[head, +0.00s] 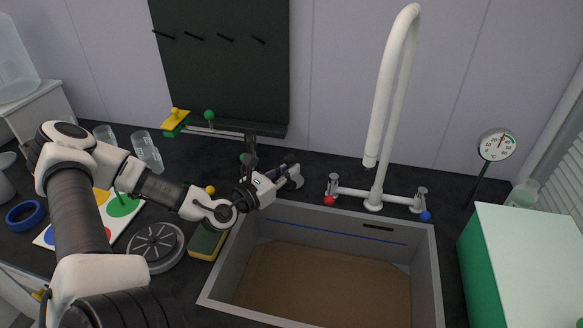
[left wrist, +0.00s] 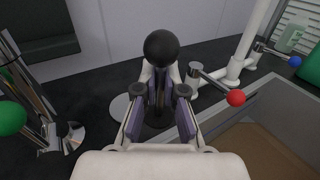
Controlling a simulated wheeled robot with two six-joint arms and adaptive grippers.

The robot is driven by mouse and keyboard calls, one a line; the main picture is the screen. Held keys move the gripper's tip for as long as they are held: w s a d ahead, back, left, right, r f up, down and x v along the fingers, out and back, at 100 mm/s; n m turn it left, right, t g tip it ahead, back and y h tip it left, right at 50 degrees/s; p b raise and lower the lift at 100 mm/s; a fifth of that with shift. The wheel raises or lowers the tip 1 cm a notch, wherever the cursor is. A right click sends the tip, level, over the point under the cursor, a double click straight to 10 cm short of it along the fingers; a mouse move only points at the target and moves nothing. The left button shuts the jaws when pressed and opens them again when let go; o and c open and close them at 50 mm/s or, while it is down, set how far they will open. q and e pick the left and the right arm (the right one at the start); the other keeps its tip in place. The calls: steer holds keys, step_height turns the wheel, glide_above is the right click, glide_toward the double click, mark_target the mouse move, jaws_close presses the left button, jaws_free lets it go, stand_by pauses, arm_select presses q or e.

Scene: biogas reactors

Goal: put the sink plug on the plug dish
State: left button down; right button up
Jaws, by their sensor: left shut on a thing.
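My left gripper (head: 281,175) is just behind the sink's back left corner, left of the tap. In the left wrist view its fingers (left wrist: 160,98) are shut on a dark upright piece with a black ball knob, which I take to be the sink plug (left wrist: 161,47). The knob stands above the fingertips. A pale round disc, probably the plug dish (left wrist: 119,107), shows partly behind the left finger, low by the counter. The gripper hides much of it, and I cannot tell whether the plug touches it. My right gripper is not in view.
The grey sink (head: 217,268) lies in front. The white tap (head: 375,180) has red (head: 329,200) and blue (head: 426,215) handle knobs. A sponge (head: 207,241) and a grey spoked disc (head: 155,246) are at left. A green box (head: 487,275) is at right.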

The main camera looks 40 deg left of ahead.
arm_select(q)
steer(key=w+a+b, duration=0.1)
steer(key=w, duration=0.1)
steer(key=w+a+b, duration=0.1)
steer(key=w+a, duration=0.1)
steer(key=w+a+f+b, duration=0.1)
steer(key=w, duration=0.1)
steer(key=shift+a, duration=0.2)
steer(key=f+b, duration=0.2)
steer(key=shift+w+a+f, duration=0.15)
steer(key=shift+a+f, duration=0.05)
steer(key=shift+f, duration=0.2)
steer(key=shift+f+b, duration=0.35)
steer(key=shift+w, duration=0.1)
steer(key=shift+r, duration=0.1)
steer(key=c, duration=1.3)
jaws_free()
steer(key=shift+f, duration=0.2)
steer(key=shift+o, duration=0.2)
steer(key=shift+r, duration=0.1)
